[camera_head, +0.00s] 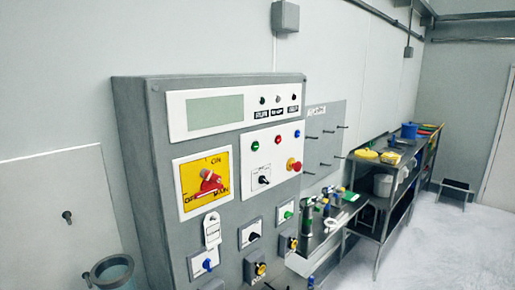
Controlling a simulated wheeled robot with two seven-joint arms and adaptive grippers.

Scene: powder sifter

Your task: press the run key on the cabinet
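The grey cabinet (140,150) stands near the middle of the view against the wall. Its top white panel (180,119) has a blank greenish display (214,111). Neither of my grippers shows in the view, and nothing covers the run key.
Below are a yellow plate with a red main switch (208,184), a red mushroom button (293,164), lamps and rotary knobs. A tag (212,230) hangs under the main switch. A bench (327,243) with tools and shelving stand right. A bucket (112,272) stands lower left.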

